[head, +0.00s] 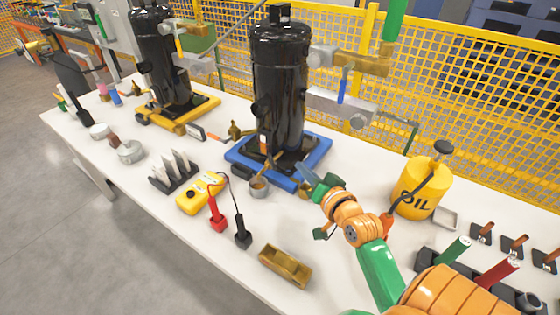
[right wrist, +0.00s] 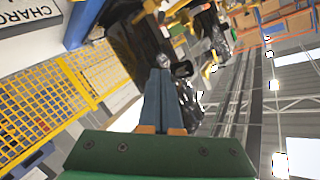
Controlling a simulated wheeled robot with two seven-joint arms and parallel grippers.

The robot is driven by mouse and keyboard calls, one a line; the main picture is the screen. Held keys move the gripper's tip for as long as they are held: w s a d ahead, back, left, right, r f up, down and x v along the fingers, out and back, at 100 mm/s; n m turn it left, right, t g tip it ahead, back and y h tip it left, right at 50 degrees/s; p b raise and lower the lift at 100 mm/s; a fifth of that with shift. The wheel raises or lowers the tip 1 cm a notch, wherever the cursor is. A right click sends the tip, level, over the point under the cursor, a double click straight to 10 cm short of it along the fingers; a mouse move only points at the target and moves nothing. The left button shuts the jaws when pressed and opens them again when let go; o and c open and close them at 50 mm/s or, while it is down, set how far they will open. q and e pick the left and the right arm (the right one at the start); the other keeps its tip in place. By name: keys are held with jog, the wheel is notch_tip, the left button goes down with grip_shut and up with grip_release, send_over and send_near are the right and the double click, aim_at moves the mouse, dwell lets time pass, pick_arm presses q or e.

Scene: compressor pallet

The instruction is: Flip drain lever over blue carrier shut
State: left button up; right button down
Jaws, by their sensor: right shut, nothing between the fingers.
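The blue carrier (head: 240,163) stands on the white table under a black compressor tank (head: 279,85). A small orange-brown lever (head: 269,161) shows low at the tank's front, above the carrier; its exact angle is too small to tell. My left gripper is out of view.
A second black tank on a yellow carrier (head: 187,112) stands behind left. A yellow mesh fence (head: 455,105) runs behind.

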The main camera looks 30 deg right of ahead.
send_over(272, 164)
jog(key=s+d, duration=0.3)
jog(key=s, duration=0.1)
notch_tip(272, 164, down, 2)
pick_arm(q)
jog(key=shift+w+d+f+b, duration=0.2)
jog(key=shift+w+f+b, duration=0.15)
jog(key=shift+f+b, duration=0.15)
pick_arm(e)
jog(key=f, duration=0.1)
jog(key=w+a+f, duration=0.1)
jog(key=f, duration=0.1)
jog(key=shift+w+a+f, duration=0.35)
jog(key=shift+d, duration=0.1)
